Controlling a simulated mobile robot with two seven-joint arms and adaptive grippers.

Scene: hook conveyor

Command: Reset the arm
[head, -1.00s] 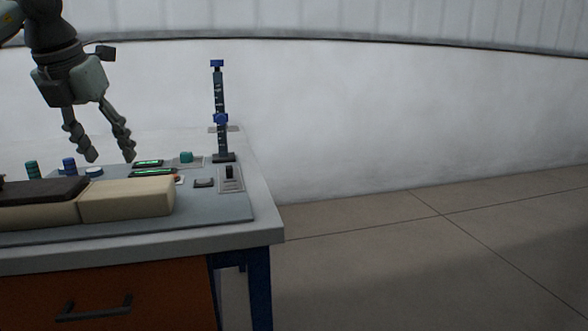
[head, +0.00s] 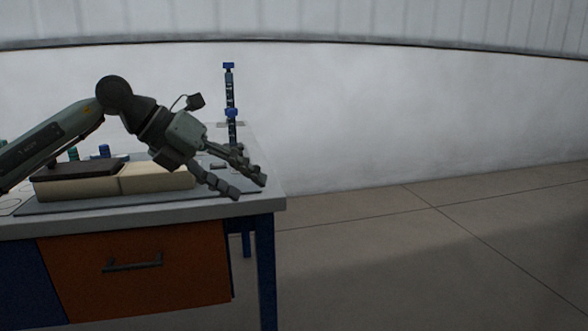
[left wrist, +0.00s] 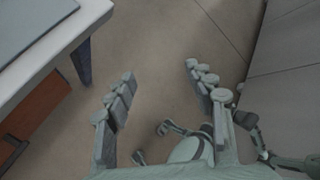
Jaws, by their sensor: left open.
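My left gripper (head: 251,187) is open and empty. In the head view its arm comes in from the left, and its fingers point right and down in front of the table's right end. In the left wrist view the left gripper (left wrist: 160,80) has its two fingers spread apart with bare floor between them. Behind it, part of my own body shows near the bottom of that view. My right gripper cannot be made out for certain in the head view.
The table (head: 100,223) has an orange drawer (head: 180,265) and blue legs. A dark and cream block (head: 155,177) lies on it, with a dark upright stand (head: 230,90) behind. The table corner (left wrist: 90,22) shows in the left wrist view. Floor on the right is clear.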

